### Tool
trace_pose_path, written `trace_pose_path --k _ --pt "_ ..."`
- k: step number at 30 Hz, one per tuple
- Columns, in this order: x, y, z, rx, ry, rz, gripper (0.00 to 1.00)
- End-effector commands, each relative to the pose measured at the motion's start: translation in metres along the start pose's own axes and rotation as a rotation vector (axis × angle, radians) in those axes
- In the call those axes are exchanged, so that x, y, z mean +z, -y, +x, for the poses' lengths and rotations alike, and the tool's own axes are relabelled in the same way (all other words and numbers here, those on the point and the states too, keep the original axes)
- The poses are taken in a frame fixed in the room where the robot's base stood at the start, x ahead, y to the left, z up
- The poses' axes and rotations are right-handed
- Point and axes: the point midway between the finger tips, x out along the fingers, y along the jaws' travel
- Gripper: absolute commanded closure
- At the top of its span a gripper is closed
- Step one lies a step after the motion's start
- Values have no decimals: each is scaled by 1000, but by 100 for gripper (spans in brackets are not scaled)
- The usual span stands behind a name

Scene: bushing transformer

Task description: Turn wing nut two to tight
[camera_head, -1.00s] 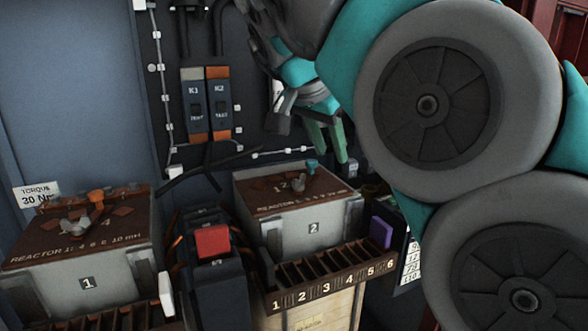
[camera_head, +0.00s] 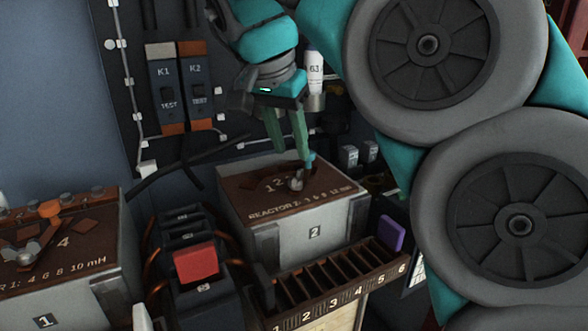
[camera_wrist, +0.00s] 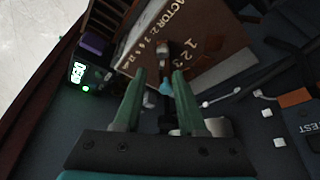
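Reactor box 2 (camera_head: 288,232) is a grey box with a brown top marked "REACTOR 2". A grey wing nut (camera_head: 296,182) sits on its top, and it also shows in the wrist view (camera_wrist: 163,48). A small teal part (camera_head: 310,160) stands close behind it; the wrist view shows this teal part (camera_wrist: 166,88) nearer to me. My gripper (camera_head: 290,154) points down just above the back of the box top. Its green fingers are apart with nothing held between them. In the wrist view my gripper (camera_wrist: 159,75) has the wing nut ahead of its fingertips, not between them.
Reactor box 1 (camera_head: 70,277) stands at the left with its own wing nut (camera_head: 22,256) and an orange part (camera_head: 50,208). A red-topped block (camera_head: 195,262) stands between the boxes. A numbered slotted rack (camera_head: 340,292) and a purple piece (camera_head: 391,233) are in front of box 2.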

Motion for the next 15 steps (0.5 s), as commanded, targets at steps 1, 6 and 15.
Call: trace_pose_path --k 1,6,15 --pt "1 1 1 -3 2 -4 60" --pt "1 1 7 -3 2 -4 60" --pt "2 5 23 0 1 -13 60"
